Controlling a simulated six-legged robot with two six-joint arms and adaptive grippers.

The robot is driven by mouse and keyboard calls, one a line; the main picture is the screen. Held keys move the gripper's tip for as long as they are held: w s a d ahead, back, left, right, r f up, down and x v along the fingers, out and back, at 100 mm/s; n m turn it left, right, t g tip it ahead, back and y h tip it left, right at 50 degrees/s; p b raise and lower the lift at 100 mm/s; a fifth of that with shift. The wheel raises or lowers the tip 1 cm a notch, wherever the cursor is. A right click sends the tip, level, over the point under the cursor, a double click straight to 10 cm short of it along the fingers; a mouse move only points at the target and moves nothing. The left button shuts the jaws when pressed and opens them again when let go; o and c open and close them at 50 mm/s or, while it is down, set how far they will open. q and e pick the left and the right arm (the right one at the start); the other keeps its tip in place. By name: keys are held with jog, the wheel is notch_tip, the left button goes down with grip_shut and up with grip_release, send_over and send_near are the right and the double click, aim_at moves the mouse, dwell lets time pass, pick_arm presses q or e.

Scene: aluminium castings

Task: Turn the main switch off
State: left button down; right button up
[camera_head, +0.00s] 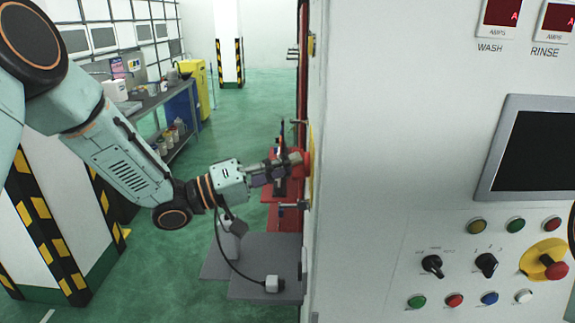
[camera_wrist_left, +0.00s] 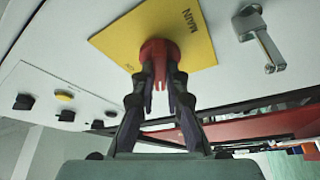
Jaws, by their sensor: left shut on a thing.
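The main switch is a red rotary knob (camera_wrist_left: 156,50) on a yellow plate (camera_wrist_left: 200,38) marked MAIN, on the side of the light grey cabinet. In the head view the red knob (camera_head: 308,160) shows edge-on at the cabinet's left side, partly hidden by my gripper. My left gripper (camera_head: 288,165) reaches it from the left. In the left wrist view its two dark fingers (camera_wrist_left: 160,82) are closed on either side of the red knob's handle. The exact angle of the handle is hard to tell. My right gripper is in neither view.
The cabinet front (camera_head: 400,150) carries a dark screen (camera_head: 535,150), several buttons and a red emergency button (camera_head: 555,268). A metal door handle (camera_wrist_left: 258,38) is beside the yellow plate. Striped pillars (camera_head: 60,215) and a workbench (camera_head: 165,98) stand left; green floor lies between.

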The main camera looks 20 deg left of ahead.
pick_arm(q)
jog(key=shift+a+r, duration=0.1)
jog(key=shift+r, duration=0.05)
jog(key=c, duration=1.7)
grip_release()
jog(key=o, duration=0.3)
jog(key=shift+a, duration=0.15)
jog(key=v, duration=1.2)
